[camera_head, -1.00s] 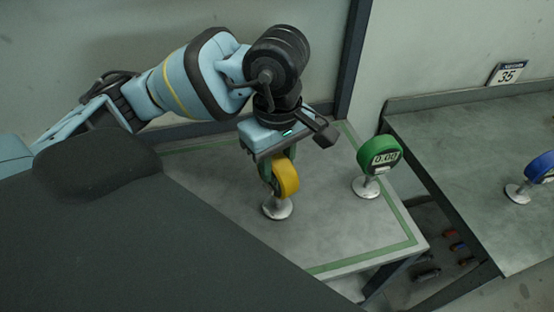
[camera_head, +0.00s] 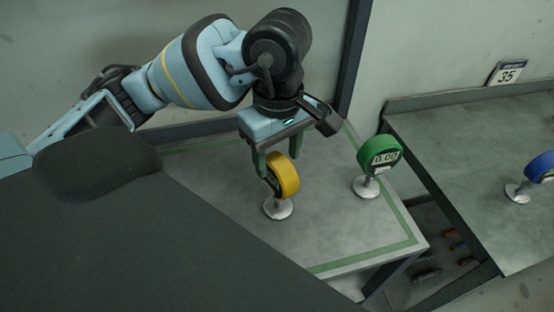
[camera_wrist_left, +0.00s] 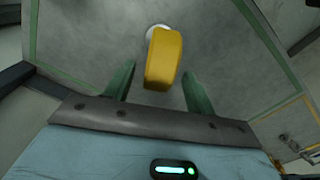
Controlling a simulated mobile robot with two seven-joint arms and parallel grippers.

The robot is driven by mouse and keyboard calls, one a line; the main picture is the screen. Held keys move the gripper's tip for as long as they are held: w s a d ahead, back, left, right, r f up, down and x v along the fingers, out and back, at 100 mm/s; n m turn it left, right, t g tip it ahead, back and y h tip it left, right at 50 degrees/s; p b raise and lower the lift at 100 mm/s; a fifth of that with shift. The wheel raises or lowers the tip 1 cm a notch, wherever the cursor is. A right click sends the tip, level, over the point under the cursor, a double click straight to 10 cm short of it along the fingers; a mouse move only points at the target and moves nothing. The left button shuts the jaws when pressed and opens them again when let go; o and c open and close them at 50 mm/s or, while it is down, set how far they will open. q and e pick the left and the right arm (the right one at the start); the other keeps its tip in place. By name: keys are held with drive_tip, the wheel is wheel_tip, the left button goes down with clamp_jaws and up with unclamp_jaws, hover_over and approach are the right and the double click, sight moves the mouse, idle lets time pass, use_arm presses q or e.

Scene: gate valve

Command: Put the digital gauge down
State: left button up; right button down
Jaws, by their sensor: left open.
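A yellow digital gauge (camera_head: 284,176) stands upright on its round silver foot on the table with the green border line (camera_head: 330,225). My left gripper (camera_head: 279,165) is open just above it, with its green fingers on either side of the gauge's top. In the left wrist view the yellow gauge (camera_wrist_left: 163,60) shows between and beyond the two spread fingers (camera_wrist_left: 157,88), apart from both. A green digital gauge (camera_head: 379,157) reading 0.00 stands on the same table to the right. My right gripper is not in view.
A second grey bench (camera_head: 470,150) on the right holds a blue gauge (camera_head: 541,168) and a sign (camera_head: 508,74) reading 35. A gap with a lower shelf lies between the tables. The front of the green-lined table is clear.

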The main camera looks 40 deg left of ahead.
use_arm(q)
wheel_tip(320, 180, up, 10)
drive_tip(key=p, duration=0.1)
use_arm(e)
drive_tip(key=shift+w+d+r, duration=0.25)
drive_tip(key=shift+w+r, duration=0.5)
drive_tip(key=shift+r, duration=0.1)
